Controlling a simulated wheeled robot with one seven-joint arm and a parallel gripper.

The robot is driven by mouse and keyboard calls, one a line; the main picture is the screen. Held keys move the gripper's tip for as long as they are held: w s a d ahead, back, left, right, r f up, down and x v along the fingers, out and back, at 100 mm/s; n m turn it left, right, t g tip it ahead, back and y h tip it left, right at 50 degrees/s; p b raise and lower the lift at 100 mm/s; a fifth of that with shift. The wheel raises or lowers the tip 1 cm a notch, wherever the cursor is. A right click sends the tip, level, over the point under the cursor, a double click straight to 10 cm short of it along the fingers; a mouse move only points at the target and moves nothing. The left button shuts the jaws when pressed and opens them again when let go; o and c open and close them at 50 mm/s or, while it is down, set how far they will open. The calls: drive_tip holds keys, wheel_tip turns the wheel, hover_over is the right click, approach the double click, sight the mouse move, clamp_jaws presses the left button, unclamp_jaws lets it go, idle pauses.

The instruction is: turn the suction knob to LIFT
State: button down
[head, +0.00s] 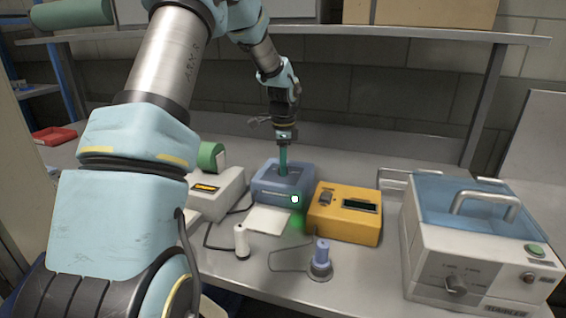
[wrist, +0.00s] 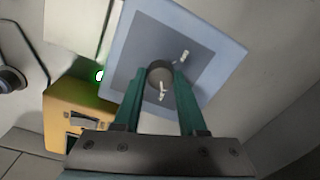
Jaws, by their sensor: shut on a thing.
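The blue box (head: 268,194) stands at the middle of the bench, and it also shows in the wrist view (wrist: 215,40). A small grey round knob (wrist: 160,72) sits on its darker top panel. A white mark shows at the knob's lower edge, and another white mark (wrist: 184,56) lies on the panel to its upper right. I cannot read any LIFT label. My gripper (head: 283,173) points down onto the box. Its green fingers are shut on the knob, one on each side, in the wrist view. The fingers hide the knob in the head view.
A yellow box (head: 345,228) with a display stands close at the right. A white printer-like device (head: 217,198) is at the left. A white spool (head: 241,242) and a blue-topped bottle (head: 321,258) stand in front. A large machine (head: 470,250) fills the right. A green glow lies by the box corner.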

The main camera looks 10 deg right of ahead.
drive_tip(key=shift+m, duration=0.3)
drive_tip(key=shift+c, duration=2.3)
unclamp_jaws()
wheel_tip(320, 180, up, 11)
drive_tip(key=b, duration=0.2)
drive_tip(key=shift+s, duration=0.3)
drive_tip(key=shift+f, duration=0.1)
drive_tip(key=s+a+f+n, duration=0.4)
drive_tip(key=s+a+n, duration=0.5)
drive_tip(key=s+a, duration=0.1)
drive_tip(key=s+a+f+n+t, duration=0.1)
drive_tip(key=s+a+f+n, duration=0.3)
drive_tip(key=s+a+n, duration=0.6)
drive_tip(key=shift+s+a, duration=0.55)
drive_tip(key=shift+s, duration=0.2)
